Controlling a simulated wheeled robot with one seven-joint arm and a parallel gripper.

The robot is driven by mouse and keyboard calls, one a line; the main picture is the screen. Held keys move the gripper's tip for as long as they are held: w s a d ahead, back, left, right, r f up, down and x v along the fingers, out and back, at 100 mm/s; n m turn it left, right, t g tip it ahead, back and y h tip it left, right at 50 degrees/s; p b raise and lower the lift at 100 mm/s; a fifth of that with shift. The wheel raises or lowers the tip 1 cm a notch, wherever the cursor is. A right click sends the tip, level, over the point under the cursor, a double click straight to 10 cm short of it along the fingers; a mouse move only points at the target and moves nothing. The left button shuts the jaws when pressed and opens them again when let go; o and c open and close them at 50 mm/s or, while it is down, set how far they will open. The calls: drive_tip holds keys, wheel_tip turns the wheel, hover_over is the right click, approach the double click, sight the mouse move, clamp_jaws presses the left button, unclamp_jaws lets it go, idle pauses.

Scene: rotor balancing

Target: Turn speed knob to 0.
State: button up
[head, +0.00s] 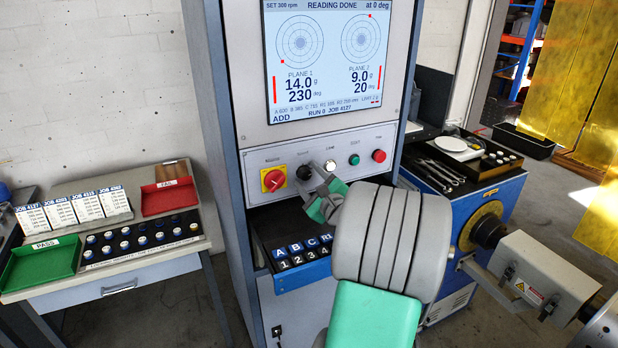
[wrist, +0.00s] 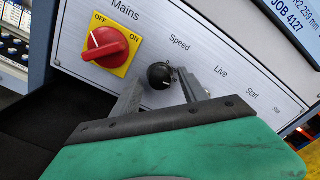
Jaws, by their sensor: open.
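The speed knob (head: 304,172) is a small round black knob on the silver control panel, right of the red mains switch. In the wrist view the black knob (wrist: 159,76) sits under the label "Speed", with a small white mark low on it. My gripper (head: 320,180) is in front of the panel at the knob. In the wrist view my gripper (wrist: 161,80) is open, one finger on each side of the knob. I cannot tell whether either finger touches it. The screen (head: 327,55) shows "SET 300 rpm" and "READING DONE".
The red mains switch (wrist: 105,47) on its yellow plate is close left of the fingers. The live lamp (head: 330,165), green start button (head: 354,160) and red stop button (head: 379,156) are to the right. A drawer of labelled weights (head: 290,262) lies below.

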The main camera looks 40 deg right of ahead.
clamp_jaws()
idle(0.4)
drive_tip(key=shift+f+n+b, duration=0.1)
drive_tip(key=shift+n+b, duration=0.2)
drive_tip(key=n+b, duration=0.3)
drive_tip(key=shift+f, duration=0.15)
drive_tip(key=n+b, duration=0.4)
drive_tip(key=b, duration=0.1)
drive_tip(key=shift+n+b, duration=0.35)
drive_tip(key=shift+n, duration=0.05)
drive_tip(key=n+b, duration=0.4)
drive_tip(key=b, duration=0.1)
drive_tip(key=shift+b, duration=0.35)
drive_tip(key=n+b, duration=0.2)
drive_tip(key=b, duration=0.1)
drive_tip(key=shift+n, duration=0.4)
drive_tip(key=shift+r+n+b, duration=0.2)
drive_tip(key=shift+n+b, duration=0.1)
drive_tip(key=shift+b, duration=0.1)
drive_tip(key=shift+r, duration=0.15)
